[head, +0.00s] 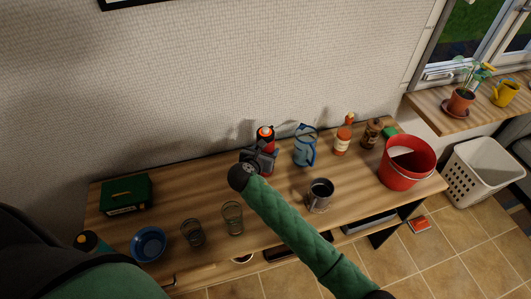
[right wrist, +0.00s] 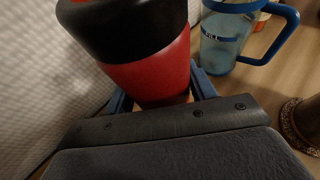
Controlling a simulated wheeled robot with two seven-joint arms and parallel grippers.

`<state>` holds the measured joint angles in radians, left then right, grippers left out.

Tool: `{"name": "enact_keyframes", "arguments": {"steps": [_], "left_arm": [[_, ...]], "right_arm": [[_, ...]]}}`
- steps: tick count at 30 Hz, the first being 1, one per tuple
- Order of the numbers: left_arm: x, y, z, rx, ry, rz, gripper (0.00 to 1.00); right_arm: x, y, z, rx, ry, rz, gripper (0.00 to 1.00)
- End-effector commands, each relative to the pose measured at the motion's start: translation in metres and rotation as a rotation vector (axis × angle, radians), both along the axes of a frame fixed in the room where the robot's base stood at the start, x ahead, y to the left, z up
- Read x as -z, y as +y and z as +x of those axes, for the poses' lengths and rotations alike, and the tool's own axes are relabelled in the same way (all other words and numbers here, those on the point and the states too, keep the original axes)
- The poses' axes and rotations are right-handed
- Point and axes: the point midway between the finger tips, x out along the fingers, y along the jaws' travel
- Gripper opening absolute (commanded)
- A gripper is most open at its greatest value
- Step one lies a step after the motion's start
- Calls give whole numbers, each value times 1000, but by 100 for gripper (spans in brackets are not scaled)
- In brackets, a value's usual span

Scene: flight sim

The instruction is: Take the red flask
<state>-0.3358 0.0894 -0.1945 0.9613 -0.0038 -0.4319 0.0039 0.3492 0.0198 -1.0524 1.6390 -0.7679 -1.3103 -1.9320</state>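The red flask (head: 266,141) stands upright at the back of the wooden table, near the wall, with a black and orange-red top. In the right wrist view the flask (right wrist: 152,72) fills the upper left, its black upper part above a red body. My right gripper (head: 261,158) is at the flask from the front, with a blue finger on each side of it. Its tips are largely hidden, and I cannot tell whether the fingers press on it. My left gripper is not in view.
A blue jug (head: 304,147) stands close right of the flask. A metal mug (head: 320,195), an orange sauce bottle (head: 343,138), a brown jar (head: 371,133) and a red bucket (head: 402,170) are further right. Glasses (head: 232,217), a blue bowl (head: 148,243) and a green box (head: 126,196) are left.

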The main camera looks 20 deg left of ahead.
Motion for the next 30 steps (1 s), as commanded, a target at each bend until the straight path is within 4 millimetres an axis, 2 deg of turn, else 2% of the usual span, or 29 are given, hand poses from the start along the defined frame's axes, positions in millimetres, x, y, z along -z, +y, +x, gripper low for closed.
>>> {"name": "enact_keyframes", "arguments": {"steps": [1, 5, 6, 13, 17, 23, 24, 30], "left_arm": [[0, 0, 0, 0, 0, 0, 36], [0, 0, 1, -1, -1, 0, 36], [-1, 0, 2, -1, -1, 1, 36], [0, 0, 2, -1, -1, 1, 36], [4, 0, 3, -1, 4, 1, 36], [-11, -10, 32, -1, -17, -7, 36], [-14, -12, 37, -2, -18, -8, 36], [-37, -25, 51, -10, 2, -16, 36]], "right_arm": [[0, 0, 0, 0, 0, 0, 40], [0, 0, 0, 0, 0, 0, 14], [-1, 0, 0, -1, -1, 1, 13], [-2, 0, 0, -1, -2, 1, 13], [-9, 0, 0, 1, -3, 4, 13], [-36, 1, 0, -1, -4, 5, 13], [-42, -1, 0, 0, -4, 4, 13], [-65, -44, -11, 1, -4, 1, 13]]}}
